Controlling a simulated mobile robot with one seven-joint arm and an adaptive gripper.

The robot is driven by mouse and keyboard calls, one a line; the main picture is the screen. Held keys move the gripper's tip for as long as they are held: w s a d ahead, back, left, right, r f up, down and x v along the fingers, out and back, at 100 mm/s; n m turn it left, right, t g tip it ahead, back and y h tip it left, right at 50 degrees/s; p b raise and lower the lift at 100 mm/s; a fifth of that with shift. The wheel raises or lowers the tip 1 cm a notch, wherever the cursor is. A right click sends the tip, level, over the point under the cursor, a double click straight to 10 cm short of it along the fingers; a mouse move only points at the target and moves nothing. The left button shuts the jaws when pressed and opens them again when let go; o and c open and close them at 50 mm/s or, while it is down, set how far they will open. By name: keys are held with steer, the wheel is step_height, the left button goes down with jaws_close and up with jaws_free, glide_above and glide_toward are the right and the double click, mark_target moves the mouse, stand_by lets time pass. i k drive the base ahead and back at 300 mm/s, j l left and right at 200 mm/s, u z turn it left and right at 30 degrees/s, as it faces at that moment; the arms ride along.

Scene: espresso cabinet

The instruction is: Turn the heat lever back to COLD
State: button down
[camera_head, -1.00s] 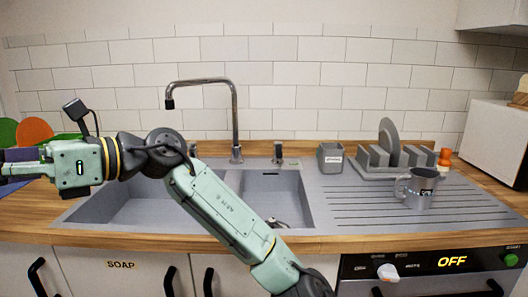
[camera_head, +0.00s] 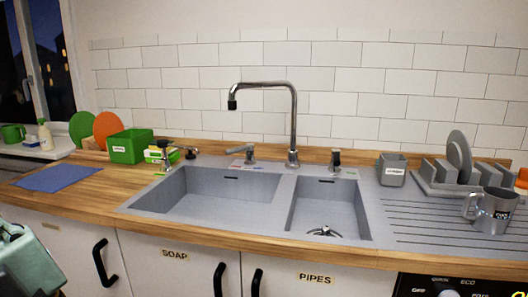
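The faucet (camera_head: 293,120) rises behind the double sink, its spout pointing left over the left basin. Two small levers stand on the rear rim: the left lever (camera_head: 249,154) has a small label with red marking beside it, and the right lever (camera_head: 335,159) has a small pale label by its base. The writing is too small to read, so I cannot tell which is the heat lever or its setting. Only a mint-green part of my own arm shows at the lower left edge. My gripper is not in view and nothing of mine touches either lever.
The sink's left basin (camera_head: 170,188) is empty. A dark-headed fixture (camera_head: 164,153) stands at the sink's left corner, near a green box (camera_head: 130,146). A blue cloth (camera_head: 57,178) lies left. A grey holder (camera_head: 391,170), dish rack (camera_head: 445,175) and grey mug (camera_head: 492,211) stand right.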

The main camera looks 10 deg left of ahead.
mark_target(250, 147)
steer(key=i+j+u, duration=0.1)
steer(key=u, duration=1.05)
steer(key=i+u, duration=0.1)
steer(key=i, duration=0.95)
steer(key=i+l, duration=0.4)
steer(key=l, duration=0.1)
